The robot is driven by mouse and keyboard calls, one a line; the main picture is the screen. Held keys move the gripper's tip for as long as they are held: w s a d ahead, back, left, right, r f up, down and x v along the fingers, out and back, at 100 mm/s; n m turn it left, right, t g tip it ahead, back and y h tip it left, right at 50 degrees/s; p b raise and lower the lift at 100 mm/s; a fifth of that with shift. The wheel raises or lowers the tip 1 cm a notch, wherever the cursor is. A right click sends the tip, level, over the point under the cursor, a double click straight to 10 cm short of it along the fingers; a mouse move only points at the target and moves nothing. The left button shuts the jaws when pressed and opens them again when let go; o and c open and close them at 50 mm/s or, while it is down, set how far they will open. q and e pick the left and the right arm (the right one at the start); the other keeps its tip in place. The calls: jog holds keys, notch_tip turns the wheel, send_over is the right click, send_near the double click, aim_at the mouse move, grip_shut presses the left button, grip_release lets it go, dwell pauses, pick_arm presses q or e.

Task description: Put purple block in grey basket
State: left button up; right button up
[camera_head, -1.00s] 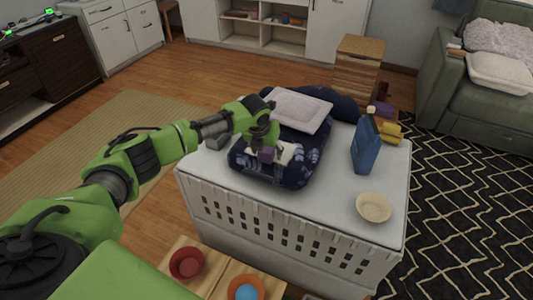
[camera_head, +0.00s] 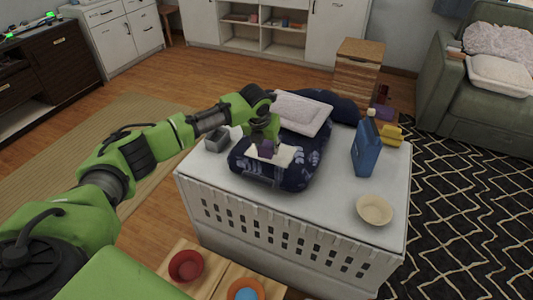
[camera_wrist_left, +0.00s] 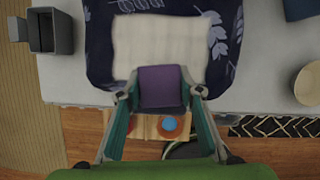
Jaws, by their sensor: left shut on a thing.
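The purple block (camera_head: 267,149) is between the fingers of my left gripper (camera_head: 265,143), which is shut on it. The left wrist view shows the block (camera_wrist_left: 162,87) held between both fingertips (camera_wrist_left: 163,95), in front of a pale square cloth or pad (camera_wrist_left: 165,45). The block is over the dark blue patterned bag (camera_head: 290,175); I cannot tell how far above it. The grey basket (camera_head: 217,139) stands on the white table top, left of the bag. It looks empty in the left wrist view (camera_wrist_left: 48,30). My right gripper is not in view.
The white crate-like table (camera_head: 335,195) holds a blue bottle (camera_head: 366,150), a cream bowl (camera_head: 374,210) and a yellow item (camera_head: 391,136) on the right. A pale cushion (camera_head: 301,113) lies on the bag's back part.

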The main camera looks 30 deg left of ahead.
pick_arm(q)
jog(key=s+d+r, duration=0.8)
jog(key=s+r, duration=0.1)
jog(key=s, duration=0.2)
jog(key=shift+d+r+b, duration=0.3)
jog(key=shift+d+r, duration=0.05)
jog(key=shift+d, duration=0.05)
